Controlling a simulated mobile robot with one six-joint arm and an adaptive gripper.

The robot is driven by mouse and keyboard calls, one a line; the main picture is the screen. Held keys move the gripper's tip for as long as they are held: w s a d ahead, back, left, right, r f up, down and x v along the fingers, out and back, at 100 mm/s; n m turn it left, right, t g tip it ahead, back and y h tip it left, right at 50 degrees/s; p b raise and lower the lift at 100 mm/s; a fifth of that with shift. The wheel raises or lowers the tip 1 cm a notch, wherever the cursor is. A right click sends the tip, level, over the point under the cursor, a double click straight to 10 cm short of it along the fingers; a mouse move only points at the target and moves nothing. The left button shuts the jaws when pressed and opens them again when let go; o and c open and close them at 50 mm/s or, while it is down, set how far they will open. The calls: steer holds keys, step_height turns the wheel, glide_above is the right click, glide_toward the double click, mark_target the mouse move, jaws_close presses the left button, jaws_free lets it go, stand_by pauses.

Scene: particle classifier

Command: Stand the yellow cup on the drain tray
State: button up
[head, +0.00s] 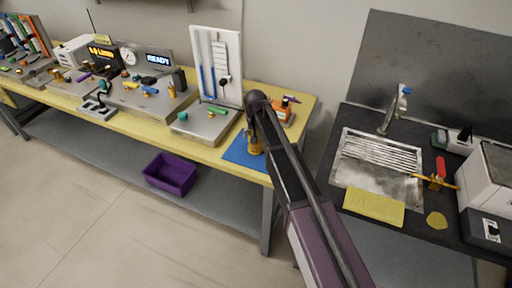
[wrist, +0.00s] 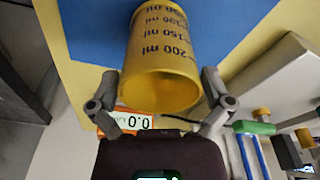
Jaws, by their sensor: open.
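The yellow cup (wrist: 150,52), with dark ml markings, stands on a blue mat (wrist: 95,35), its open mouth toward the wrist camera. In the head view the cup (head: 255,147) shows small below the end of my arm, on the blue mat (head: 235,153) at the yellow bench's right end. My gripper (wrist: 162,95) is open, with one finger on each side of the cup's mouth. I cannot tell whether the fingers touch it. The drain tray (head: 350,178) looks like the ribbed metal panel on the dark counter at right. No cup stands on it.
A scale with a 0.0 display (wrist: 135,121) is close to my gripper. A grey plate with a green-handled tool (head: 205,122) lies left of the mat. A tap (head: 390,112), yellow cloth (head: 374,207) and white machine (head: 490,180) surround the tray. A purple bin (head: 171,174) sits below.

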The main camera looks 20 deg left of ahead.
steer(key=shift+w+f+b, duration=0.1)
steer(key=shift+f+b, duration=0.35)
steer(key=shift+f, duration=0.25)
steer(key=c, duration=0.9)
